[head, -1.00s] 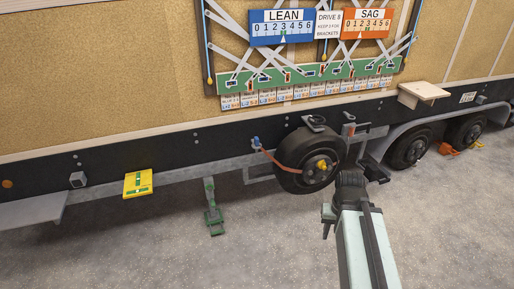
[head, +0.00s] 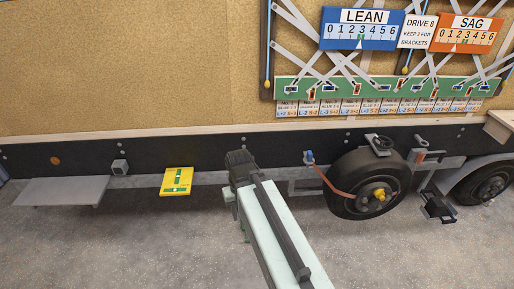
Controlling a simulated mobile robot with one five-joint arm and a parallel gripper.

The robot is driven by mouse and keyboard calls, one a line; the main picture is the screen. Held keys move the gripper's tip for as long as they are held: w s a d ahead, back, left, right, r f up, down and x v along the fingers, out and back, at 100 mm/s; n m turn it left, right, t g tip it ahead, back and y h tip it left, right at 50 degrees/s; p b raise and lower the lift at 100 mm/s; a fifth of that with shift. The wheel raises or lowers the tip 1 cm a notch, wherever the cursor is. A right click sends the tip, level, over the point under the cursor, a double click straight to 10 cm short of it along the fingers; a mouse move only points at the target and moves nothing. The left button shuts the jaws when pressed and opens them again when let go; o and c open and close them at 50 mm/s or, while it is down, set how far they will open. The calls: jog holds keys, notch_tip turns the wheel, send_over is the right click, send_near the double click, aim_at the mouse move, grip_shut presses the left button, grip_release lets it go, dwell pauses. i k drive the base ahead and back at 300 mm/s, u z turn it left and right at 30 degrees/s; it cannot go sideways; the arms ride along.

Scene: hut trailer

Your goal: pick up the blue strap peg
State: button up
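The blue strap peg (head: 310,157) is a small blue piece on the trailer's lower rail, just left of the spare wheel. An orange-red strap (head: 337,186) runs from it across the wheel (head: 365,184) towards the yellow hub. My gripper (head: 240,168) is at the dark far end of my arm, left of the peg in the picture and apart from it. Its fingers cannot be made out, so its opening is unclear. My arm covers part of the rail and most of a green stand.
A yellow level plate (head: 177,181) and a grey step (head: 62,191) are at left. A black bracket (head: 436,206) hangs right of the spare wheel; another wheel (head: 485,184) is at far right. Lean and sag gauges (head: 361,29) are above. The grey floor in front looks clear.

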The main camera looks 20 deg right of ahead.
aim_at(307, 160)
jog(key=u, duration=0.35)
jog(key=i, duration=0.95)
jog(key=u, duration=0.15)
jog(key=k, duration=0.65)
jog(key=u, duration=0.15)
jog(key=i, duration=1.15)
jog(key=z, duration=0.1)
